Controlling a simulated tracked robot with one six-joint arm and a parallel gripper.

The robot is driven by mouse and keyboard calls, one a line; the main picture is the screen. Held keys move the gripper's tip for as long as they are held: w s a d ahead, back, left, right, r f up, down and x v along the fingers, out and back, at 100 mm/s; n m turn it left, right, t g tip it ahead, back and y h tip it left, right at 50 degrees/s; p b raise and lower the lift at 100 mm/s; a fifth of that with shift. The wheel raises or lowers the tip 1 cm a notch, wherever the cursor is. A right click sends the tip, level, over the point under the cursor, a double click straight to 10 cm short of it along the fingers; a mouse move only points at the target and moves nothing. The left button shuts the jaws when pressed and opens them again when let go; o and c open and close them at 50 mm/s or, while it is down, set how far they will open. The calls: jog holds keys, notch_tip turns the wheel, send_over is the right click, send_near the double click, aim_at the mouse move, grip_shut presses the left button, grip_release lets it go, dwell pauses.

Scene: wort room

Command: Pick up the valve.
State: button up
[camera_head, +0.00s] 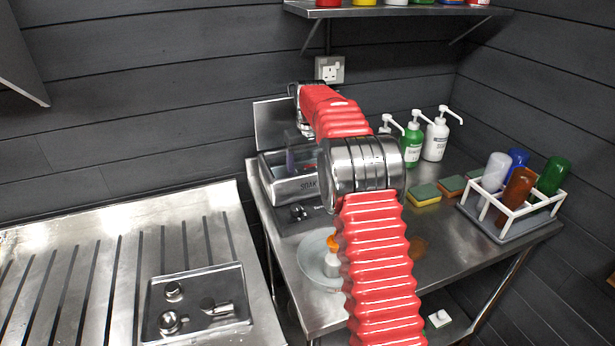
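A shallow metal tray (237,322) lies on the slotted steel drainer at the lower left. It holds small shiny metal parts: a round knob-like piece (169,322), a smaller round piece (173,290) and a piece with a short cylinder (222,308). I cannot tell for sure which of these is the valve. A metal basin marked "SOAK" (310,187) stands on the steel table, its lid raised at the back. The wrist end of my red arm is above this basin, well away from the tray. My gripper's fingers cannot be made out clearly there.
A white rack (511,212) with coloured bottles stands at the table's right. Pump bottles (436,139) and sponges (424,195) are behind my arm. A clear round dish (313,262) is partly hidden by my arm. A wall shelf (400,10) hangs above.

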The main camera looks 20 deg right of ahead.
aim_at(306, 169)
jog(key=shift+c, duration=0.2)
jog(key=c, duration=1.2)
jog(key=shift+r, duration=0.15)
notch_tip(306, 169, up, 10)
jog(key=shift+f, duration=0.15)
